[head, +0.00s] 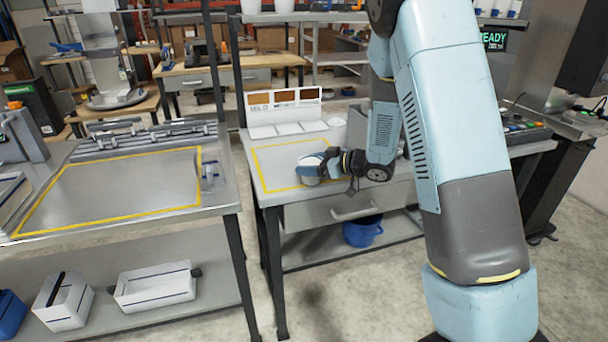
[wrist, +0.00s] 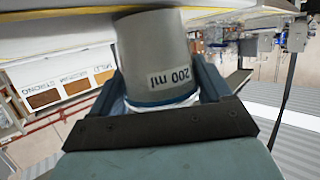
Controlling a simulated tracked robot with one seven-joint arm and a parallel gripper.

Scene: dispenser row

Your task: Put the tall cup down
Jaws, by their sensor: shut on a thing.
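The tall cup (wrist: 158,48) is grey with a blue band and a "200 ml" label that reads upside down in the wrist view. My gripper (wrist: 160,88) is shut on it, one blue-grey finger on each side. In the wrist view the cup's far end is close to the pale surface with a yellow line. I cannot tell whether it touches.
A blue pot (head: 362,231) stands under the middle table.

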